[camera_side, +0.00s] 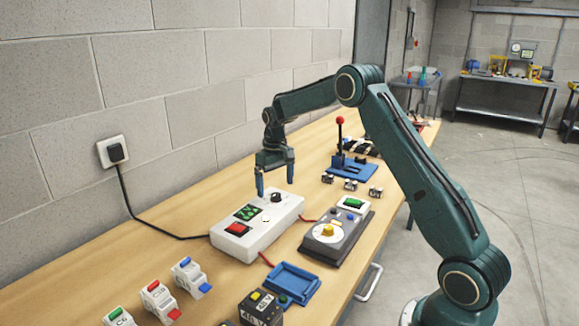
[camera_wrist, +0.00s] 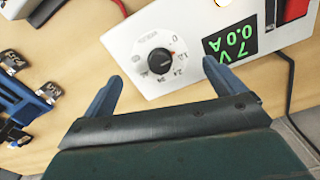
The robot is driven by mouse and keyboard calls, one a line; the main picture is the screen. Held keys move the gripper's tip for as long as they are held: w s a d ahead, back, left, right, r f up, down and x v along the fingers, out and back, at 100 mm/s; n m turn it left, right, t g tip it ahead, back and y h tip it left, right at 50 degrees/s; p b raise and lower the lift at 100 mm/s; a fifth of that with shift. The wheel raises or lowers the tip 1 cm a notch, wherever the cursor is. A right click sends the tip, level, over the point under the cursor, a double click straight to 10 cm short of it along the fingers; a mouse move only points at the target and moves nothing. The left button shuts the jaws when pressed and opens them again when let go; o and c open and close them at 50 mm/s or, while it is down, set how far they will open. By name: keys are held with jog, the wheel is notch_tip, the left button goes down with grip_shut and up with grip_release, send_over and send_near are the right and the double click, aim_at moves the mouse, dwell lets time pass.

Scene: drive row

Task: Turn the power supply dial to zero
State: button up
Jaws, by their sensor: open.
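The white power supply (camera_side: 257,226) sits on the wooden bench near the wall, with a green display, a red switch and a black dial (camera_side: 275,198). In the wrist view the dial (camera_wrist: 158,61) shows as a black knob on a round pale scale with numbers. The display (camera_wrist: 230,44) reads 7 V and 0.0 A, upside down in the picture. My gripper (camera_side: 275,192) points down over the dial end of the power supply. In the wrist view its two blue fingers (camera_wrist: 157,83) are spread apart and empty, with the dial beyond and between them. Exact fingertip height is unclear.
A grey unit with a yellow knob (camera_side: 328,231) stands right of the power supply. A blue lever press (camera_side: 352,167) and small parts lie behind. A blue tray (camera_side: 292,284) and several breakers (camera_side: 158,300) are in front. A black cable runs to the wall socket (camera_side: 113,152).

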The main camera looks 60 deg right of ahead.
aim_at(276, 197)
jog(key=shift+f, duration=0.2)
jog(key=shift+f, duration=1)
jog(key=shift+c, duration=0.4)
jog(key=c, duration=1.6)
jog(key=shift+c, duration=0.2)
jog(key=n, duration=0.5)
jog(key=o, duration=1.7)
